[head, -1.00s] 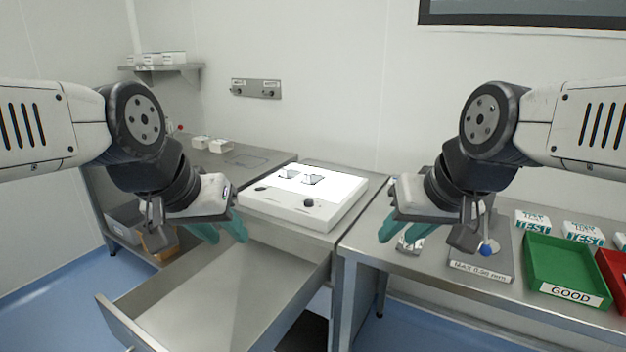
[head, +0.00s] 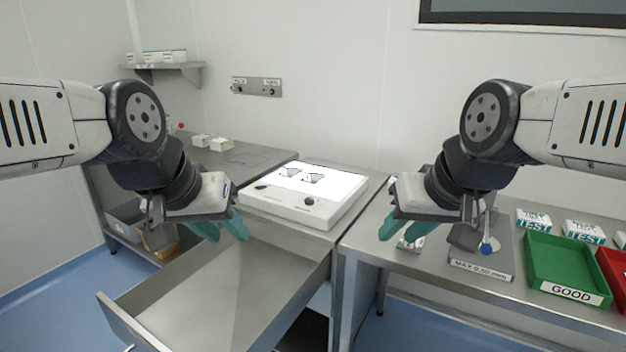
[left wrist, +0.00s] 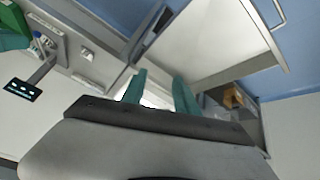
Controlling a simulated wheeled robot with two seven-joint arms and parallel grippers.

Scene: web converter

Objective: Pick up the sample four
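Two small dark-edged samples lie on the lit white top of the light box (head: 340,192) in the head view, the left sample (head: 290,173) and the right sample (head: 313,178). I cannot read a number on either, so I cannot tell which is sample four. My left gripper (head: 224,229) is open and empty, in front of and left of the light box, above the drawer. Its two teal fingers stand apart in the left wrist view (left wrist: 160,90), with a bright strip between them. My right gripper (head: 405,230) looks open and empty above the right bench, right of the light box.
An open metal drawer (head: 215,290) juts out below the light box. On the right bench are a grey gauge plate (head: 482,262), a green GOOD tray (head: 565,265), a red tray (head: 612,270) and white TEST boxes (head: 583,230). Small white boxes (head: 220,144) stand on the left bench.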

